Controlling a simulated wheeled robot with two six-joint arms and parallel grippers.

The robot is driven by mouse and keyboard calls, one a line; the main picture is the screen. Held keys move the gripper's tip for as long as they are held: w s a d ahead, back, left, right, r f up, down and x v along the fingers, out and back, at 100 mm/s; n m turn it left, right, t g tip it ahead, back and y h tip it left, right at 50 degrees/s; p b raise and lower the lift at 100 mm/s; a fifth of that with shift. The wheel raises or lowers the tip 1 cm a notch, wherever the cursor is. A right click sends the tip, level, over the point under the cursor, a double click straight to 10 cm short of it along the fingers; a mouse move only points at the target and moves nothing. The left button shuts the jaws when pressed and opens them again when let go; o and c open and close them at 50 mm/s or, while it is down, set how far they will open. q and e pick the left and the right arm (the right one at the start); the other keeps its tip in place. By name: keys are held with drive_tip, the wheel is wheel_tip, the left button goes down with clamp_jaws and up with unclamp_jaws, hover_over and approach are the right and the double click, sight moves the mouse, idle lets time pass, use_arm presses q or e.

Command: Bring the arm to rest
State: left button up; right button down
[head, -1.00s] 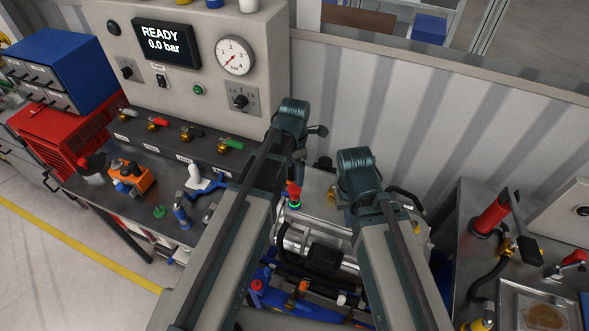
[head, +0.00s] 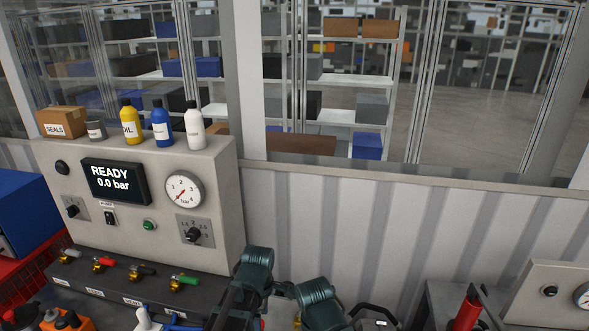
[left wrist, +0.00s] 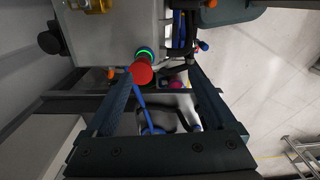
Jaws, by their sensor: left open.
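My left arm (head: 250,285) and right arm (head: 318,302) show at the bottom of the head view, folded side by side in front of the panel; neither gripper can be seen there. In the left wrist view my left gripper (left wrist: 161,77) is open, with nothing between its fingers. Beyond its fingertips is a red knob with a green lit ring (left wrist: 143,66) on a grey unit (left wrist: 95,42). A blue line and dark hoses show between and behind the fingers. My right gripper is not in view.
A test panel (head: 215,165) with a display (head: 115,180) reading READY 0.0 bar and a gauge (head: 184,189) stands at the left. Bottles and a SEALS box (head: 62,122) sit on top. A red cylinder (head: 467,312) stands at the lower right. A ribbed wall (head: 380,235) runs behind.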

use_arm(q)
drive_tip(key=s+d+f+m+b, duration=0.3)
drive_tip(key=s+f+m+b, duration=0.7)
drive_tip(key=m, duration=1)
drive_tip(key=shift+d+f+m+y, duration=0.15)
drive_tip(key=shift+f+m+y, duration=0.2)
drive_tip(key=shift+f, duration=0.4)
